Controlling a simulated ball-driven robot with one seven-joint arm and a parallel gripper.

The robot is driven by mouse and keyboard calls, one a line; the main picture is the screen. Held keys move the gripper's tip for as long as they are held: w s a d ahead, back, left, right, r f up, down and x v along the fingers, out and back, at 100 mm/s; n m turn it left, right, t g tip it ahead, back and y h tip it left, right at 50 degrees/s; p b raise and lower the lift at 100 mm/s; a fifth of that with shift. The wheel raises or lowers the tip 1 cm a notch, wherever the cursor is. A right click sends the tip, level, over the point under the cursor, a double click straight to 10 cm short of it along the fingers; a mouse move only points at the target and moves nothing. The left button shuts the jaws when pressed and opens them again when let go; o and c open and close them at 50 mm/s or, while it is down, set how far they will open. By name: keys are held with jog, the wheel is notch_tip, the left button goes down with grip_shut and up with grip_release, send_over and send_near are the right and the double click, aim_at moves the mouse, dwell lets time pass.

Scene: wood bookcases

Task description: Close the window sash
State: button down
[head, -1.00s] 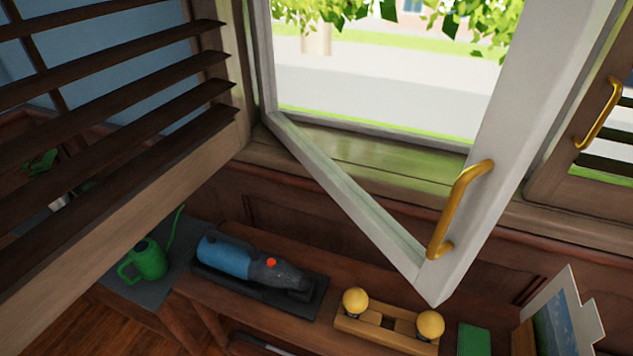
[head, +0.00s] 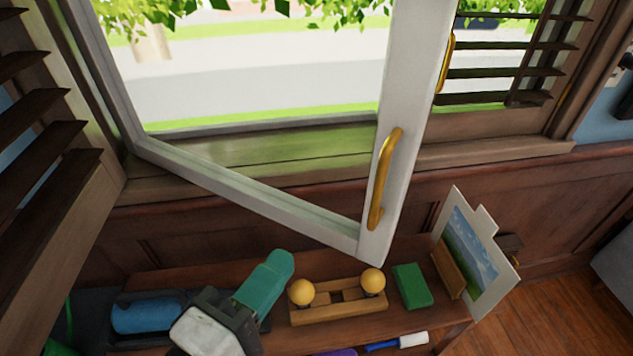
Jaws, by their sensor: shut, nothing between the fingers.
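The window sash (head: 250,193) is a white frame hinged at the left. It stands open, swung into the room at an angle over the shelf, with its free edge towards me. A gold handle (head: 383,180) is upright on its free stile (head: 404,120), and nothing touches it. Part of my arm (head: 262,290), teal and pale grey, shows at the bottom left of centre, below the sash and apart from the handle in the picture.
Below the sash, a low wooden shelf holds a blue handheld vacuum (head: 150,314), partly hidden by my arm, a wooden block with two yellow knobs (head: 338,309), a green box (head: 412,286) and a landscape picture (head: 470,250). A slatted shutter (head: 60,200) stands at left. Floor is clear at lower right.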

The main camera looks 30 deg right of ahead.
jog(key=p, duration=0.2)
send_near(337, 179)
jog(key=x, duration=0.7)
